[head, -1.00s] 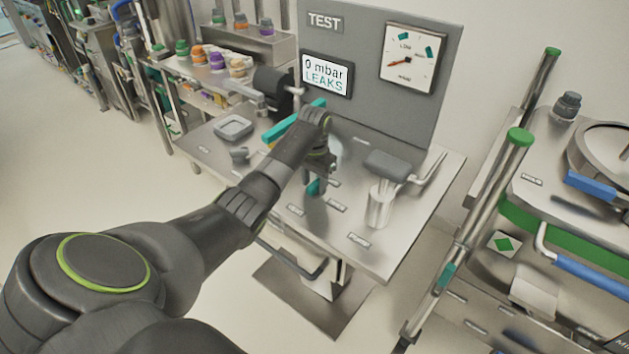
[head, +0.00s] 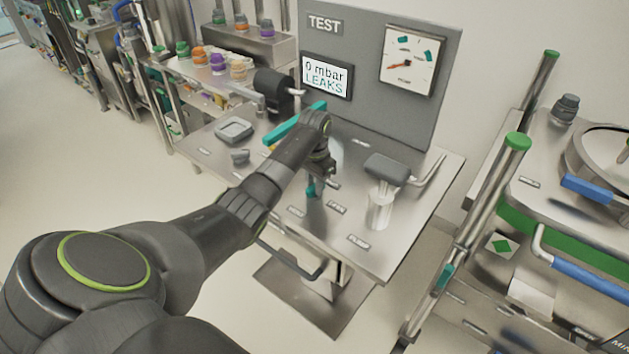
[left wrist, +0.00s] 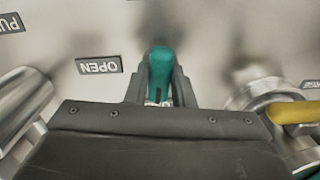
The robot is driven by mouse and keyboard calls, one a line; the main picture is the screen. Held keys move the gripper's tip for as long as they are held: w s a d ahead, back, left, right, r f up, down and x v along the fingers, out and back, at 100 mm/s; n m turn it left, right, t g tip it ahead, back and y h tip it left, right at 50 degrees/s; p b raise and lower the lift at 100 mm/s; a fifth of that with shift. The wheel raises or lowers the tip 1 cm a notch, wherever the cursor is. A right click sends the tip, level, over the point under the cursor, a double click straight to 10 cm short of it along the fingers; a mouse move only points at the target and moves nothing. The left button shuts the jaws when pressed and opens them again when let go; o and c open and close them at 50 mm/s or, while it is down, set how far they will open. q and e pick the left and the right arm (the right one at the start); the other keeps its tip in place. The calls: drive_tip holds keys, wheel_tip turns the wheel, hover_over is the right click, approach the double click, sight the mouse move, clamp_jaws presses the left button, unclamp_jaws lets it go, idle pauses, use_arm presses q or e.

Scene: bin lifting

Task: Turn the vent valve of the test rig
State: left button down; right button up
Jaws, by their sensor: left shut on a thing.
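My left gripper (head: 318,176) reaches down to the test rig's table (head: 392,250) from the left. It is shut on a teal valve handle (head: 311,188), whose lower tip shows below the fingers. In the left wrist view the teal handle (left wrist: 160,70) stands between the two dark fingers, its far end pointing up the picture. An OPEN label (left wrist: 100,65) lies left of it. The valve body under the handle is mostly hidden by the gripper. The rig's display (head: 326,76) reads 0 mbar LEAKS, and a round-scale gauge (head: 412,60) hangs beside it. My right gripper is not seen.
A metal post with a grey-padded lever (head: 386,169) stands close right of the gripper. A longer teal bar (head: 296,124) lies behind my forearm. A yellow lever (left wrist: 292,112) shows at right in the wrist view. A cart with a green-capped post (head: 517,141) stands further right.

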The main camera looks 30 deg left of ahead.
use_arm(q)
drive_tip(key=m+p, duration=0.2)
drive_tip(key=m, duration=0.1)
drive_tip(key=m+p, duration=0.1)
drive_tip(key=shift+r, duration=0.25)
drive_tip(key=m+p, duration=0.2)
drive_tip(key=m, duration=0.3)
drive_tip(key=shift+f+m, duration=0.1)
drive_tip(key=shift+m, duration=0.3)
drive_tip(key=m, duration=0.3)
drive_tip(key=shift+p, duration=0.35)
drive_tip(key=shift+w+m, duration=0.1)
drive_tip(key=shift+m, duration=1.7)
drive_tip(key=c, duration=1.2)
unclamp_jaws()
drive_tip(key=shift+f, duration=0.1)
drive_tip(key=shift+c, duration=0.2)
